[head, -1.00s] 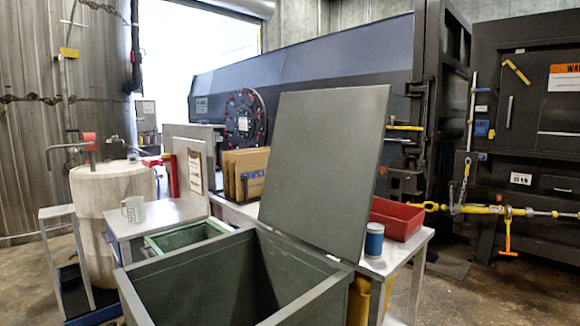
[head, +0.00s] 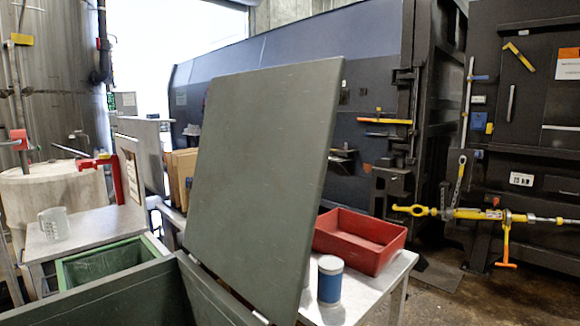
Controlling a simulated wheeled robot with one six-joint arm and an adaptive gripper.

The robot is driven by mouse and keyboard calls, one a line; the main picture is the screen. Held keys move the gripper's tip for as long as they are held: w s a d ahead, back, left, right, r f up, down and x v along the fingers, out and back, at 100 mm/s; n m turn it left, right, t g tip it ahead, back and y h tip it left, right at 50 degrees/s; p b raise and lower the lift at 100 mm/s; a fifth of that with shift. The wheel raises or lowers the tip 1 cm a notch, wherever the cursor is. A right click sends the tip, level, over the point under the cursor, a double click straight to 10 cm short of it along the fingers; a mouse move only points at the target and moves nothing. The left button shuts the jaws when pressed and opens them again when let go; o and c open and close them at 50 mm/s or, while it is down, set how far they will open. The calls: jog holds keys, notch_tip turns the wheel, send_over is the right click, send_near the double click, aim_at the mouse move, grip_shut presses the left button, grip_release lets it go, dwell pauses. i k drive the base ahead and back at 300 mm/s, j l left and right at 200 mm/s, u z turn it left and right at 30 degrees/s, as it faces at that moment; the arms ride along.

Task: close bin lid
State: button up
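The bin (head: 105,296) is a dark green open box at the bottom left of the head view. Its lid (head: 265,175) is a large grey-green flat panel. The lid stands up, leaning slightly back to the right, and meets the bin along its lower edge. The bin is open; only its upper rim and part of its inside show, and its lower part is cut off by the frame. My gripper is not in view.
A metal table (head: 350,298) behind the lid holds a red tray (head: 362,240) and a blue can (head: 330,280). At left are a green crate (head: 108,265), a clear mug (head: 54,224) and a pale tank (head: 52,190). A dark compactor (head: 375,60) fills the back. Floor is clear at right.

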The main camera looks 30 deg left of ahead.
aim_at(266, 139)
jog(key=i+z, duration=0.35)
jog(key=i, duration=1.9)
jog(key=i+u, duration=0.2)
jog(key=i, duration=0.3)
jog(key=i+u, duration=0.25)
jog(key=i, duration=0.25)
jog(key=i+l+u, duration=0.2)
jog(key=i, duration=0.3)
jog(key=u, duration=3.8)
